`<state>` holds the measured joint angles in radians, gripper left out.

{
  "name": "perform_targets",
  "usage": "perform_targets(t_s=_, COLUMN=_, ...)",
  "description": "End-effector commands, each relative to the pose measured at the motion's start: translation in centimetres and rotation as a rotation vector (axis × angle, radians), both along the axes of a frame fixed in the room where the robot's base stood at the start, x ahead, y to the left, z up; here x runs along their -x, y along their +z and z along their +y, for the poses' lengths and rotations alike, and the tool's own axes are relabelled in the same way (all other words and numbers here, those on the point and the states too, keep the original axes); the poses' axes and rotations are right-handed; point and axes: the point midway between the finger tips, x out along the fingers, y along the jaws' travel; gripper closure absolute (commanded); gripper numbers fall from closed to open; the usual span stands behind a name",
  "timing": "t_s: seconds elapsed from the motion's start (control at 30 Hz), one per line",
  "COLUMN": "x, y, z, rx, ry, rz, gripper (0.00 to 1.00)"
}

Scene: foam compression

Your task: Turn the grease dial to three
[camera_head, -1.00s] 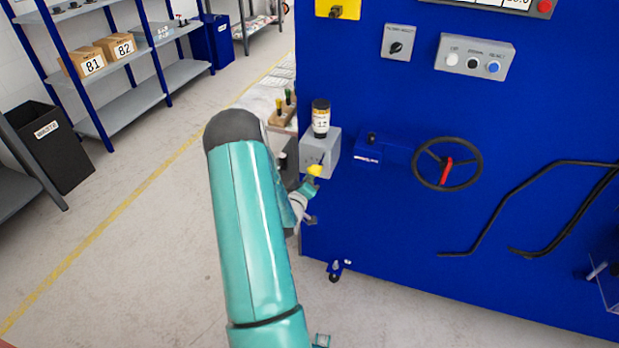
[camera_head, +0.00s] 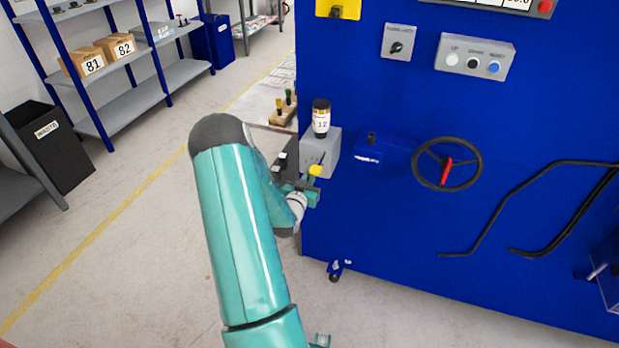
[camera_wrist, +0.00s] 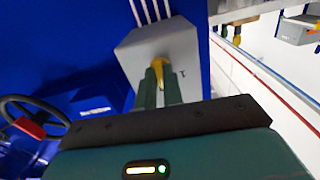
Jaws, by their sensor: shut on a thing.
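The grease dial is a yellow knob (camera_head: 315,170) on a grey box (camera_head: 322,150) at the left edge of the blue machine. In the wrist view the yellow knob (camera_wrist: 158,66) sits between the two green fingers of my gripper (camera_wrist: 157,85), which is shut on it. A small dark mark shows on the box face to the right of the knob in the wrist view; other marks are hidden or too small to read. I cannot tell which number the knob points to. A dark bottle (camera_head: 321,118) with a white label stands on the box.
A black handwheel (camera_head: 447,164) with a red handle is to the right of the dial. Dark bent bars (camera_head: 530,200) are farther right. A button panel (camera_head: 474,58) and a small switch (camera_head: 398,43) are above. The floor (camera_head: 130,250) at left is clear.

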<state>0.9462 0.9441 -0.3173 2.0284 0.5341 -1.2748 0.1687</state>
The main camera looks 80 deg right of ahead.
Motion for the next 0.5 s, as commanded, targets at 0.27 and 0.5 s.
perform_targets(t_s=0.27, x=-0.1, y=0.13, z=-0.01, rx=0.022, ry=0.002, rz=-0.192, gripper=1.0)
perform_targets(t_s=0.5, x=-0.09, y=0.14, z=-0.01, rx=0.03, ry=0.002, rz=-0.279, gripper=1.0)
